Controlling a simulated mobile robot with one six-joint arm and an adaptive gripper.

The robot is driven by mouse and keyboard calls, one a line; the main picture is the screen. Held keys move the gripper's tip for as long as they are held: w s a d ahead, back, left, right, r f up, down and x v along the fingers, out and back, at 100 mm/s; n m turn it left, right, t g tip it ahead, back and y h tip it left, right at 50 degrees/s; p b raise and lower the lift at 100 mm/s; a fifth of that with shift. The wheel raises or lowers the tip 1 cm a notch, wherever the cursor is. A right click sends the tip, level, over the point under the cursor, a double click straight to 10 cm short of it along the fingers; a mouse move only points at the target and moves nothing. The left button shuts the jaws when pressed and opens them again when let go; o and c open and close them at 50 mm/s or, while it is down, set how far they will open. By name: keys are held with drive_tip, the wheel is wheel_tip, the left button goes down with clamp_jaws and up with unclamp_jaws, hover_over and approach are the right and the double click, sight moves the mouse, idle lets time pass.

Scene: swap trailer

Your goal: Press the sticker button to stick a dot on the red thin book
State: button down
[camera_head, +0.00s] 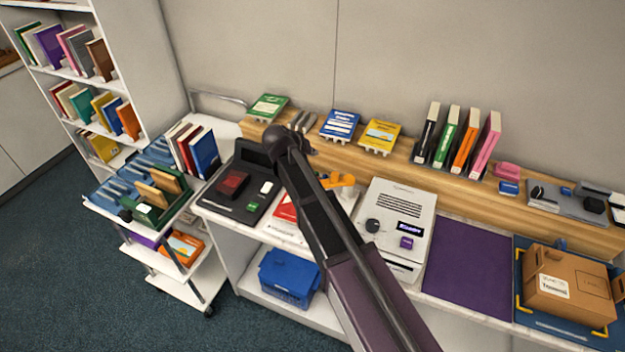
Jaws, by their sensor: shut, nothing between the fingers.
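A red, flat item with a white lower part (284,206), likely the red thin book, lies on the counter left of my arm. My arm covers its right side. A white machine (398,200) stands right of my arm, with a dark round knob (372,226) and a small purple block (406,242). A black device (243,190) on the left has a dark red block (233,183) and a small green part (252,206). I cannot tell which part is the sticker button. My arm crosses the middle; its gripper fingers cannot be made out.
A wooden ledge (457,183) along the wall holds green, blue and yellow flat items and several upright books. A purple mat (466,262) is bare. A brown box (570,285) stands at right. A loaded cart (150,265) and bookshelf stand left. A blue bin (290,277) is below.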

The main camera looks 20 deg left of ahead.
drive_tip(key=shift+f, duration=0.1)
wheel_tip(320, 180, down, 9)
drive_tip(key=b, duration=0.8)
drive_tip(key=shift+r+b, duration=0.2)
drive_tip(key=shift+b, duration=0.2)
drive_tip(key=shift+f+b, duration=1.1)
drive_tip(key=shift+b, duration=0.05)
idle(2.6)
drive_tip(key=shift+r, duration=0.1)
drive_tip(key=shift+r+p, duration=1)
drive_tip(key=shift+p, duration=0.15)
drive_tip(key=shift+r+p, duration=2.5)
